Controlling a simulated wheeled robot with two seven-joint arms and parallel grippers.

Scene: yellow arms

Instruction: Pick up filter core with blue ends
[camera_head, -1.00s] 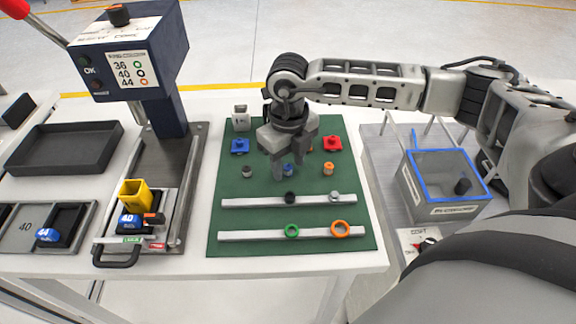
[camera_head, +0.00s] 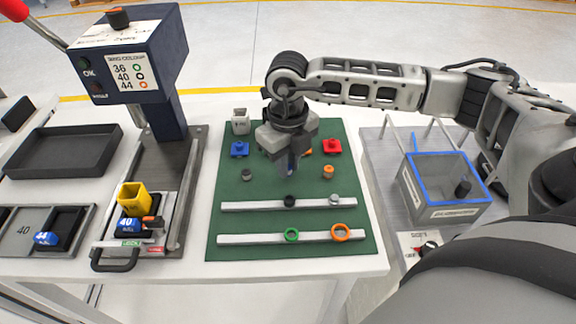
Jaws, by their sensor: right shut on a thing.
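I cannot tell whether the core still touches the mat. A core with orange ends (camera_head: 328,171) stands to the right and a dark grey core (camera_head: 246,175) to the left. My left gripper is out of view.

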